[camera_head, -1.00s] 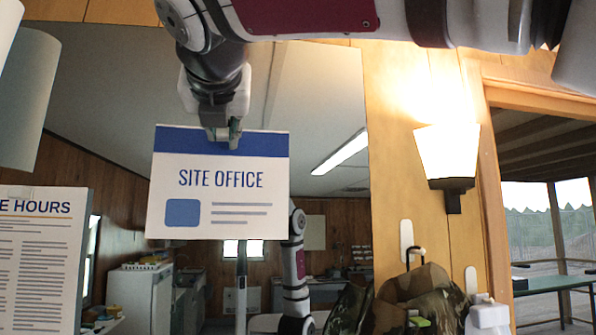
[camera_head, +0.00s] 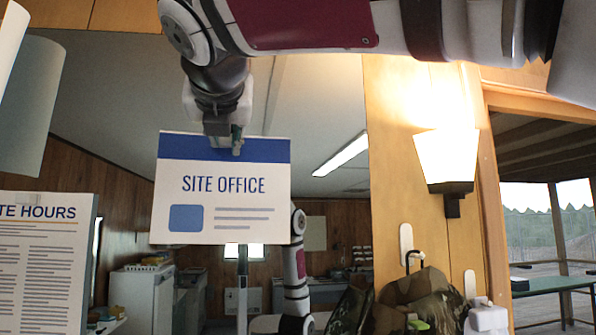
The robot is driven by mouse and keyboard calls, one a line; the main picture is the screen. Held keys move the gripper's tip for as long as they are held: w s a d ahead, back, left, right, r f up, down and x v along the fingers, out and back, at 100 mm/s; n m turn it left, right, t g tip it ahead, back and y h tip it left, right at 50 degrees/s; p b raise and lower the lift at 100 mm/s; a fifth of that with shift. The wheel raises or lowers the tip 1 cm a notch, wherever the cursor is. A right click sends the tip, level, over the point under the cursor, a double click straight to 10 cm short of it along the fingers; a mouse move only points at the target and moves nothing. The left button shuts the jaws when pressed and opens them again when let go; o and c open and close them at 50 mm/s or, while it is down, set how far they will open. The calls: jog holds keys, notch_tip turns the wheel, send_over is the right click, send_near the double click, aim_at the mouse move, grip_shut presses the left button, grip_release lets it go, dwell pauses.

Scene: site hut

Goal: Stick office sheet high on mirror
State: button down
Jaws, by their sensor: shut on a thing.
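The office sheet (camera_head: 224,228) is white with a blue top band and the words "SITE OFFICE". It hangs upright, facing me, in the middle left of the view. My gripper (camera_head: 236,148) is shut on the middle of its top edge from above. The mirror (camera_head: 325,110) lies behind the sheet and shows a reflected room and my reflected arm. The sheet covers part of the mirror. I cannot tell whether the back of the sheet touches the glass.
A "SITE HOURS" notice (camera_head: 40,265) is at the left edge. A lit wall lamp (camera_head: 445,165) is on the wood wall right of the mirror. A camouflage item (camera_head: 425,292) hangs below it. An open doorway (camera_head: 545,210) is at far right.

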jog(key=shift+p+x, duration=0.35)
jog(key=shift+x, duration=0.65)
dwell(1.2)
jog(key=shift+d+r+p, duration=0.1)
jog(key=shift+r+p, duration=0.05)
jog(key=shift+p, duration=0.2)
dwell(2.8)
jog(key=c, duration=1.4)
grip_release()
jog(key=shift+o, duration=0.2)
